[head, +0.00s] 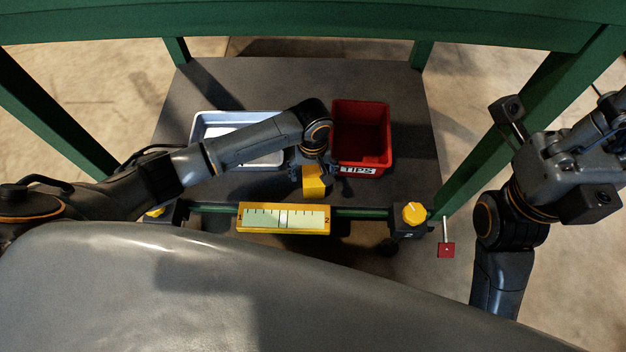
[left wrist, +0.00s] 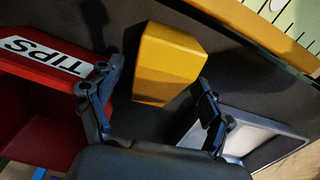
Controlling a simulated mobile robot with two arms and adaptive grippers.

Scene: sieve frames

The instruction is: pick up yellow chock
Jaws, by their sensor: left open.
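The yellow chock (head: 315,182) is a wedge-like block on the dark shelf, between the red bin and the yellow-framed gauge. In the left wrist view the chock (left wrist: 168,62) shows its sloping faces. My left gripper (left wrist: 159,76) is open, with one finger at each side of the chock and gaps between. In the head view my left gripper (head: 322,168) is over the chock and partly hides it. My right gripper (head: 568,160) is at the far right, away from the chock; its fingertips are not clear.
A red bin labelled TIPS (head: 362,108) stands just behind the chock, right of my left wrist. A pale blue-grey tray (head: 210,121) lies to the left, partly under my arm. The gauge (head: 283,233) on a green rail with a yellow knob (head: 414,213) is in front.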

